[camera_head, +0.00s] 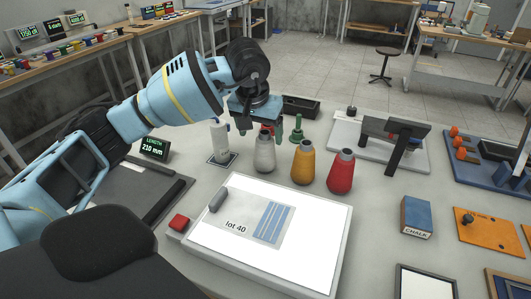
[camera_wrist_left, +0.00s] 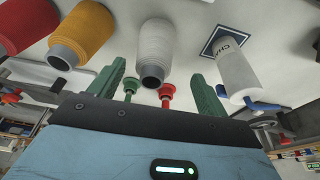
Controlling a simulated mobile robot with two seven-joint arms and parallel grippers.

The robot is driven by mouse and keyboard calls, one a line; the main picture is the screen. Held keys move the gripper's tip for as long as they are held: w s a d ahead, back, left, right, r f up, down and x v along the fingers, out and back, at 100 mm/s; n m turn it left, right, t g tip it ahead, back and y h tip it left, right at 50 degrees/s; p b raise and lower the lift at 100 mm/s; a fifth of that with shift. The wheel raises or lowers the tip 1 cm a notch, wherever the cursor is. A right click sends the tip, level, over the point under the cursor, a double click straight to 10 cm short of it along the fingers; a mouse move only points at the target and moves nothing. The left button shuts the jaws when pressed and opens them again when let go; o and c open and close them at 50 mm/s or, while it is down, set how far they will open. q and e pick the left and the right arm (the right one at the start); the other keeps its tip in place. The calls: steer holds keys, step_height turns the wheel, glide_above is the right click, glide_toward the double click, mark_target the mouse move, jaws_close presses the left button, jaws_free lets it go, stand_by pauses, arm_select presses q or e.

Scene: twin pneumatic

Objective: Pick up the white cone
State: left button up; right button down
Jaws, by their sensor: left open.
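The white cone (camera_head: 265,155) stands upright on the table, at the left end of a row of three thread cones. Its narrow grey top faces me in the left wrist view, where the white cone (camera_wrist_left: 155,45) lies between the lines of two green fingers. My left gripper (camera_head: 262,128) is just behind and above the white cone in the head view. It is open and empty (camera_wrist_left: 157,88), its fingers spread wider than the cone's top. I cannot tell exactly how far the fingers are from the cone. My right gripper is in neither view.
A yellow cone (camera_head: 303,165) and a red cone (camera_head: 341,174) stand to the right. A white bottle (camera_head: 220,142) stands close on the left. A white lit board (camera_head: 225,252) lies in front.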

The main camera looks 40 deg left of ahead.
mark_target(265, 146)
arm_select(q)
steer(key=shift+w+f, duration=0.2)
steer(key=shift+f, duration=0.15)
steer(key=shift+d+x, duration=0.2)
steer(key=shift+x, duration=1.05)
steer(key=shift+d+x, duration=0.2)
steer(key=shift+x, duration=1.1)
steer(key=c, duration=1.1)
step_height(265, 146, up, 10)
steer(key=shift+r, duration=0.1)
steer(key=shift+c, duration=0.2)
